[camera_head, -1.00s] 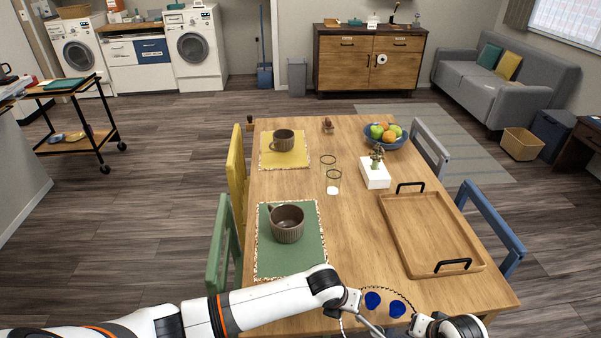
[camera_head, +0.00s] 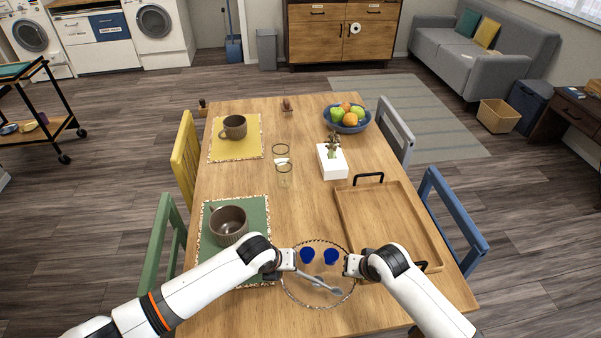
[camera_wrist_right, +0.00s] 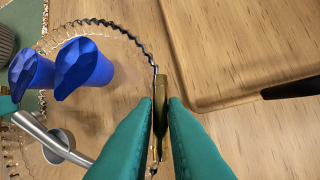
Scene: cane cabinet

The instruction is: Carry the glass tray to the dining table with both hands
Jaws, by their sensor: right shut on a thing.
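The round clear glass tray (camera_head: 320,241) has a dark wavy rim. It carries two blue cups (camera_head: 319,256) and a metal utensil (camera_head: 322,286). My left gripper (camera_head: 289,260) is at its left rim and appears shut on it. My right gripper (camera_head: 351,266) is shut on the right rim; the right wrist view shows teal fingers (camera_wrist_right: 160,108) around a brass-coloured handle there. The glass tray is over the near part of the dining table (camera_head: 300,210); I cannot tell whether it touches the wood.
A wooden tray (camera_head: 385,215) lies just right of the glass tray. A green placemat with a brown mug (camera_head: 229,224) is close on the left. Chairs line both sides.

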